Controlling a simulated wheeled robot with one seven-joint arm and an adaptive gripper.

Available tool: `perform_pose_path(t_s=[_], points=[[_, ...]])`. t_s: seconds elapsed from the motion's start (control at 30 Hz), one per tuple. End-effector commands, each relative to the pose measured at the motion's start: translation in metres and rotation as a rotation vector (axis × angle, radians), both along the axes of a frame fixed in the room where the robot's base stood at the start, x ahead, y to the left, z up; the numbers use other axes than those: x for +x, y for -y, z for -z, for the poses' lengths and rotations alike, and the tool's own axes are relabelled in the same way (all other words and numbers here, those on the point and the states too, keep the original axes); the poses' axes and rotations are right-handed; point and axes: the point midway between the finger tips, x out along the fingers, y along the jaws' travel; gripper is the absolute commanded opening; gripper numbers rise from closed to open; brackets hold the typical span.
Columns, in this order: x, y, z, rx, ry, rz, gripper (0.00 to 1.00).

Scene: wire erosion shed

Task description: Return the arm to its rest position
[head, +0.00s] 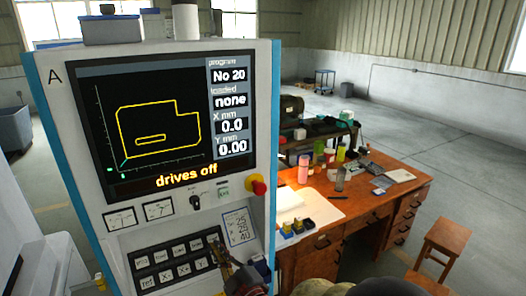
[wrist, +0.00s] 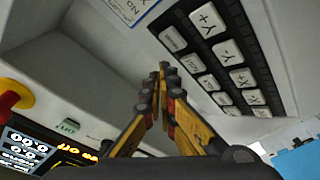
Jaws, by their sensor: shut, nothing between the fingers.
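My gripper (head: 217,243) is in front of the lower right part of the control panel of machine A (head: 258,120), by the right edge of the keypad (head: 170,262). In the wrist view its yellow and black fingers (wrist: 164,68) meet at the tips, with nothing between them. The keypad (wrist: 215,60) shows there to the right of the fingertips. I cannot tell whether the fingertips touch the panel. My arm hides a little of the panel's lower right corner.
The screen (head: 150,120) reads "drives off", program No 20, loaded none. A red emergency knob (head: 256,186) sticks out at the panel's right edge, above my gripper. A wooden desk (head: 375,210) with bottles and papers stands to the right, with a stool (head: 446,240). Open floor lies behind.

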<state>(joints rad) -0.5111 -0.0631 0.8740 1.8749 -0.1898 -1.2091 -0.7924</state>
Motion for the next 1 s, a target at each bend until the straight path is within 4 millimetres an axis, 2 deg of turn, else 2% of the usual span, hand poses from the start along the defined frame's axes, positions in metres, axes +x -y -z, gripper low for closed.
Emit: perform_pose_path(t_s=[0.07, 0.1, 0.2, 0.3, 0.43, 0.53, 0.67, 0.87, 1.0], points=[[0.002, 0.003, 0.03, -0.023, -0.121, 0.011, 0.0], [0.0, 0.007, 0.052, -0.042, -0.204, 0.023, 0.0], [-0.01, 0.022, 0.102, -0.089, -0.418, 0.068, 0.0], [-0.024, 0.041, 0.132, -0.124, -0.608, 0.127, 0.0], [-0.047, 0.078, 0.151, -0.147, -0.835, 0.239, 0.0], [-0.069, 0.113, 0.153, -0.149, -0.99, 0.341, 0.0], [-0.104, 0.162, 0.143, -0.129, -1.176, 0.489, 0.0], [-0.175, 0.239, 0.106, -0.044, -1.414, 0.73, 0.0], [-0.233, 0.286, 0.071, 0.057, -1.527, 0.878, 0.0]])
